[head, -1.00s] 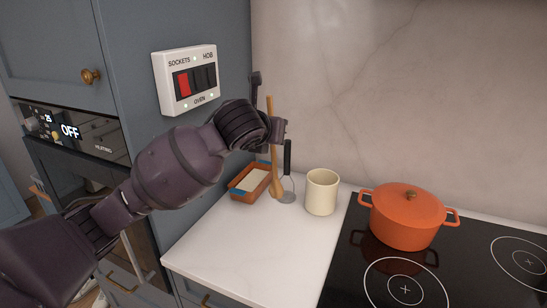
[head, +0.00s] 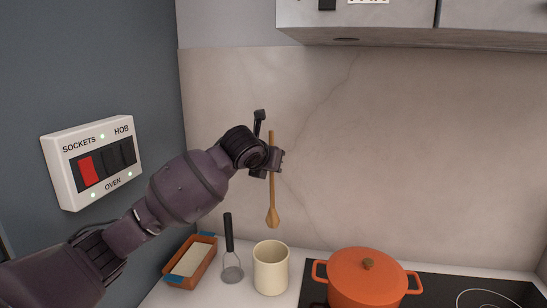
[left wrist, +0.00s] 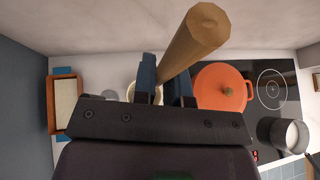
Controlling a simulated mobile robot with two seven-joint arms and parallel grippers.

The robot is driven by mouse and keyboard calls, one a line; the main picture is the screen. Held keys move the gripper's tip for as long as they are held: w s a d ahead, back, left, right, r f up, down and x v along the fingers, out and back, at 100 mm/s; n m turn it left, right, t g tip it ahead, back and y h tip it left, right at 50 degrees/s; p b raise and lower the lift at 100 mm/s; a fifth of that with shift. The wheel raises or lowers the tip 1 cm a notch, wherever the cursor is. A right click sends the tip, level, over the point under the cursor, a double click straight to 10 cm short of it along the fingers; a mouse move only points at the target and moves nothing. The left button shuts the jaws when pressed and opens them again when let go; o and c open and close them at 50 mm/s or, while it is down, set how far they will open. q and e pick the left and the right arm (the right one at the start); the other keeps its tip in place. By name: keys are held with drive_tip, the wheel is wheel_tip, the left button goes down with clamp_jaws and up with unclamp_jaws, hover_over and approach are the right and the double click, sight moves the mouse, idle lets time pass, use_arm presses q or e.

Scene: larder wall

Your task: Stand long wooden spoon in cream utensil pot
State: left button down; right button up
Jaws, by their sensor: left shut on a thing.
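The long wooden spoon (head: 273,200) hangs upright in my left gripper (head: 272,164), bowl end down, in the head view. The gripper is shut on its handle, and the handle's end also shows close up in the left wrist view (left wrist: 195,45). The cream utensil pot (head: 271,272) stands upright on the worktop, its mouth open. In the head view the spoon's bowl appears above the pot's rim, with a gap between them. In the left wrist view the pot (left wrist: 131,92) is mostly hidden behind the gripper fingers. My right gripper is not in view.
An orange lidded pot (head: 366,279) stands on the hob right of the cream pot. A masher or whisk-like utensil with a black handle (head: 228,232) and an orange dish (head: 191,262) are to the left. A wall cupboard (head: 410,22) overhangs at upper right.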

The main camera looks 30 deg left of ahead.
use_arm(q)
hover_over(271, 213)
drive_tip(key=shift+f, duration=2.75)
drive_tip(key=shift+s+f+b, duration=0.2)
drive_tip(key=shift+f+b, duration=0.75)
drive_tip(key=shift+f, duration=3.6)
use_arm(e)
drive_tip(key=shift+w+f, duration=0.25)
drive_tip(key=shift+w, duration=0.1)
use_arm(q)
drive_tip(key=c, duration=1.1)
unclamp_jaws()
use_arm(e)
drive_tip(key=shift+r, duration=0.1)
